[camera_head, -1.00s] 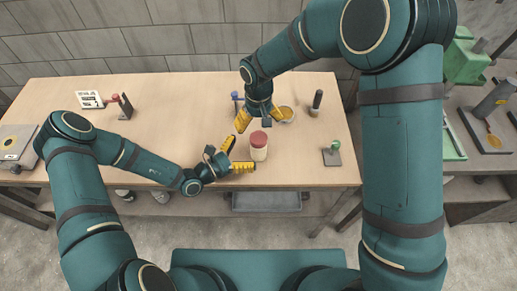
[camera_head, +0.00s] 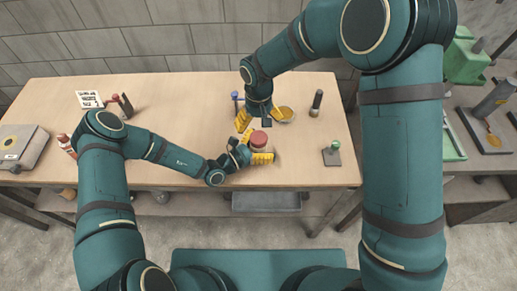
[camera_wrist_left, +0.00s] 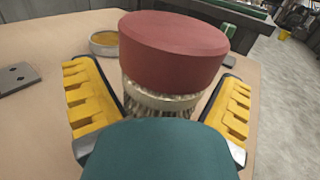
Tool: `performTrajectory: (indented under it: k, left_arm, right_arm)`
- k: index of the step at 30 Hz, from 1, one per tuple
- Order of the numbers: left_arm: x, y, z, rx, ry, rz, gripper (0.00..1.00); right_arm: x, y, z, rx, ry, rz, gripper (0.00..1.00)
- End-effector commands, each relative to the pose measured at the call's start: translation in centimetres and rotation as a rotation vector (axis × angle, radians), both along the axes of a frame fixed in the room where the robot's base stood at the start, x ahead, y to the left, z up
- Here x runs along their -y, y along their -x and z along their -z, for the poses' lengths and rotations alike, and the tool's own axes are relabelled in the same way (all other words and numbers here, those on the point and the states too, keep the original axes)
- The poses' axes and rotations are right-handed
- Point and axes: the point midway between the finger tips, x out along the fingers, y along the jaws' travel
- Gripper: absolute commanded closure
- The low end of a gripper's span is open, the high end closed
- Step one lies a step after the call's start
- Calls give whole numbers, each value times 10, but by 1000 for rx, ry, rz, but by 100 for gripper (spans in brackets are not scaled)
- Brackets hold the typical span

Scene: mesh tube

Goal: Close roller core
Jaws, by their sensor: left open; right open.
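The roller core (camera_head: 259,139) stands upright near the front middle of the wooden table, topped by a red cap. In the left wrist view its red cap (camera_wrist_left: 172,45) sits above a pale ring and a ribbed, mesh-like body. My left gripper (camera_head: 256,148) is open, with its yellow fingers on either side of the core. The left wrist view shows a finger pad at each side (camera_wrist_left: 158,85) and gaps to the body. The lower core is hidden by a teal part of mine. My right gripper (camera_head: 260,121) is open and empty just behind the core, pointing down.
A round dish (camera_head: 286,114) stands behind and right of the core. A dark cylinder (camera_head: 317,101) and a green-knobbed stand (camera_head: 332,154) are further right. A scale (camera_head: 20,146), a bottle (camera_head: 66,144) and a card (camera_head: 90,98) are at left. The left-middle tabletop is mostly clear.

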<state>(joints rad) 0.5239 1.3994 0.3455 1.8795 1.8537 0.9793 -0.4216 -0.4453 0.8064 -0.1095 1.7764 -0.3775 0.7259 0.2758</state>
Motion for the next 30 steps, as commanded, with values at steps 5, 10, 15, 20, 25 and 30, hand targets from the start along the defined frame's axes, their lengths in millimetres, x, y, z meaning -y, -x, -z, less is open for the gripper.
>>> performTrajectory:
  k: [5,10,15,20,25,30]
  left_arm:
    - [0,0,0,0,0,0,60]
    - [0,0,0,0,0,0,96]
    - [0,0,0,0,0,0,100]
    - [0,0,0,0,0,0,100]
    - [0,0,0,0,0,0,100]
    - [-1,0,0,0,0,0,100]
  right_arm:
    - [0,0,0,0,0,0,10]
    - [0,0,0,0,0,0,10]
    - [0,0,0,0,0,-11,10]
    - [0,0,0,-1,-1,-130,10]
    - [0,1,0,-1,0,-413,10]
    - [-1,1,0,-1,0,-743,10]
